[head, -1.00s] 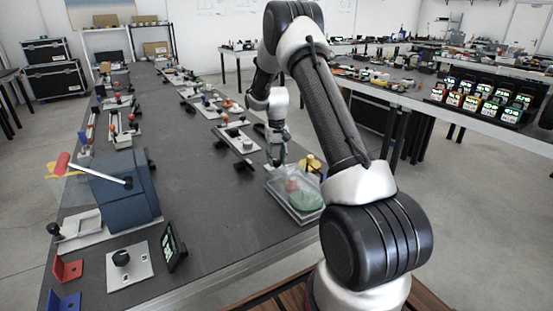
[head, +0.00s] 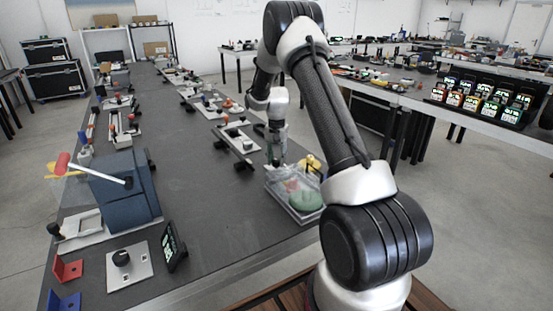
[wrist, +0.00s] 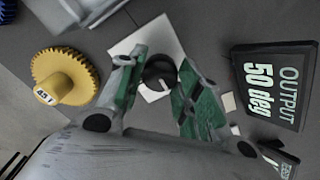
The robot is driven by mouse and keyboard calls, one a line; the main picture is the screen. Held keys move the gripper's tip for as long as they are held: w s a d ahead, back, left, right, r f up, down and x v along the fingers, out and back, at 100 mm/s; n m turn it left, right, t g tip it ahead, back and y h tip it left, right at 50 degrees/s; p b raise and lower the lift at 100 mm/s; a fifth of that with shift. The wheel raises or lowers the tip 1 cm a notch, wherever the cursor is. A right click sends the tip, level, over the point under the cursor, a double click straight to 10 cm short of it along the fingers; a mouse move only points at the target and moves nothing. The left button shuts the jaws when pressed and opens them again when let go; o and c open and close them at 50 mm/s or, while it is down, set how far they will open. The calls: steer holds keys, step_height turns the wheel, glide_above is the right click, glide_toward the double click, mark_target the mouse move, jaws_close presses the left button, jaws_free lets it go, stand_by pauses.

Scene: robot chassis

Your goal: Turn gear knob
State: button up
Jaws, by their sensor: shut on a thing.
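A round black knob (wrist: 160,72) with a pale pointer line stands on a white plate (wrist: 153,35) in the wrist view. My gripper (wrist: 161,62) is shut on the knob, with a green-padded finger on each side of it. A dark display (wrist: 275,82) right of the plate reads "OUTPUT 50 deg". A yellow gear (wrist: 66,76) with a tag lies to the left. In the head view my gripper (head: 276,160) points down at the table's right side, and the knob there is hidden or too small to tell.
A clear box (head: 308,217) with red and green items stands close in front of my gripper. A blue box (head: 125,198) with a lever and another knob plate (head: 137,266) are at the near left.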

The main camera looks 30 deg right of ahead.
mark_target(277, 160)
stand_by(0.3)
steer(key=o, duration=1)
steer(key=shift+o, duration=0.2)
step_height(277, 160, up, 12)
